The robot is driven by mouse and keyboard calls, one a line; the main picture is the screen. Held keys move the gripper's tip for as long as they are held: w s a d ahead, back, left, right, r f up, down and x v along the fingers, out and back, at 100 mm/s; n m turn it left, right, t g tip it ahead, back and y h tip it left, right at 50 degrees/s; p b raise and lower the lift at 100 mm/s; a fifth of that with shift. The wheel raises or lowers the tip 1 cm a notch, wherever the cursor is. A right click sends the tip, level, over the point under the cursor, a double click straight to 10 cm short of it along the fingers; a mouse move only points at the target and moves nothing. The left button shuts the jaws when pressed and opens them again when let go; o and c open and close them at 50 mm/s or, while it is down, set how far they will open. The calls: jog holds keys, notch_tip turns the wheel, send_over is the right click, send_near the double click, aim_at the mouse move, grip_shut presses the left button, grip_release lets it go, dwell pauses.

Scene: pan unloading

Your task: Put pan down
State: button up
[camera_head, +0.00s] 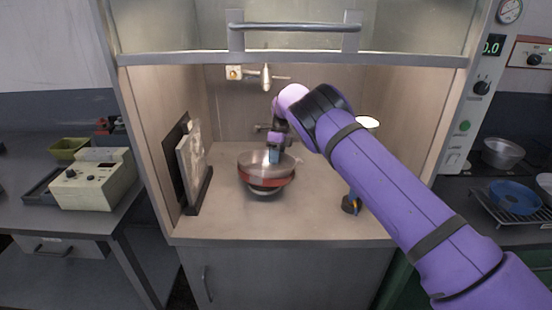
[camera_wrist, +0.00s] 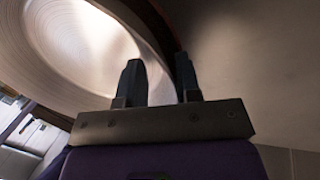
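The pan (camera_head: 253,173), round with a reddish-brown outer band and a shiny metal inside, is inside the hood, left of its middle. A pale, dark-edged part shows below the band; I cannot tell whether it is the pan's base or something under it, nor whether the pan touches the worktop. My gripper (camera_head: 274,155) is at the pan's far right rim. The fingertips are partly hidden in the head view.
The hood worktop (camera_head: 310,215) is clear in front of the pan. A framed panel (camera_head: 190,165) stands at the left. A small dark-based object (camera_head: 351,204) stands at the right, partly behind my arm. Taps (camera_head: 265,77) are on the back wall, and the raised sash (camera_head: 300,57) hangs above.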

jog(key=v, duration=1.1)
jog(key=shift+r, duration=0.4)
jog(key=shift+w, duration=0.1)
